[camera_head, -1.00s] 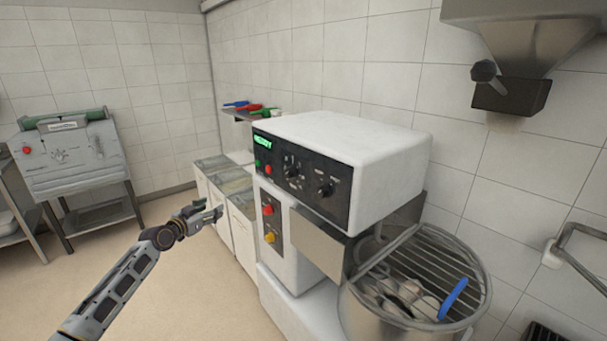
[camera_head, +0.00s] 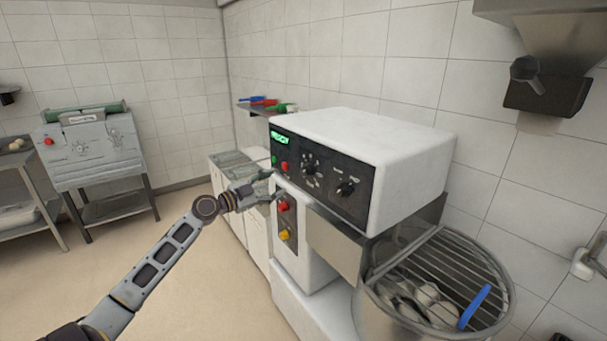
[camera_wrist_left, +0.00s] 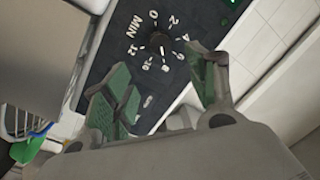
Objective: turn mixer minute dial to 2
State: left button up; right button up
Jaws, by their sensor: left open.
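The mixer's minute dial (camera_head: 309,169) is a dark knob on the black control panel, with white marks around it. In the left wrist view the dial (camera_wrist_left: 158,40) shows between and beyond the fingers, with "MIN" and a ring of numbers from 0 to 12. My left gripper (camera_head: 268,188) is at the left front of the panel, below and left of the dial. In the left wrist view its green-padded fingers (camera_wrist_left: 162,88) are spread, with nothing between them. They look apart from the dial. My right gripper is out of view.
A second knob (camera_head: 346,188) sits right of the dial. A green display (camera_head: 281,137) and red and yellow buttons (camera_head: 284,235) are near my gripper. The bowl with its wire guard (camera_head: 450,262) and a blue-handled tool (camera_head: 474,306) is at lower right. Open floor lies left.

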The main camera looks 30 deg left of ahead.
pick_arm(q)
jog(key=shift+m, duration=0.4)
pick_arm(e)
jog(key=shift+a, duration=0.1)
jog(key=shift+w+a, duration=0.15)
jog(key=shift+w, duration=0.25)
